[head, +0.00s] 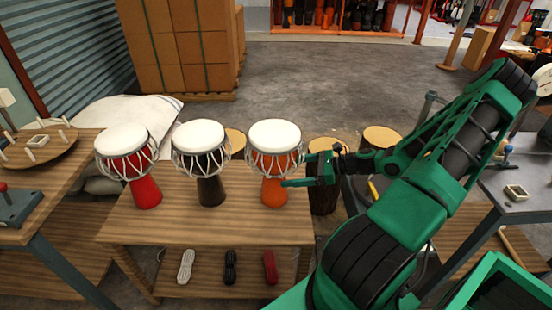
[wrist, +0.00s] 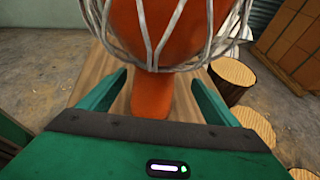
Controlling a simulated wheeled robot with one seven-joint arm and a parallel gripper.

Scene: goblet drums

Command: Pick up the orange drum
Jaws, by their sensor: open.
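The orange drum (head: 274,190) stands upright on the wooden table, at the right end of a row of three goblet drums. It has a white head and pale rope lacing. My gripper (head: 302,170) reaches in from the right, level with the lower part of this drum. In the wrist view, the orange drum (wrist: 152,95) shows its narrow stem between the two open fingers of my gripper (wrist: 157,88). There is a visible gap on each side of the stem. The drum's top is outside the wrist view.
A black drum (head: 210,190) and a red drum (head: 145,190) stand left of the orange one on the wooden table (head: 180,231). Rope bundles (head: 230,266) lie on its lower shelf. Wooden stumps (head: 381,137) stand behind. A grey table (head: 520,178) is at right.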

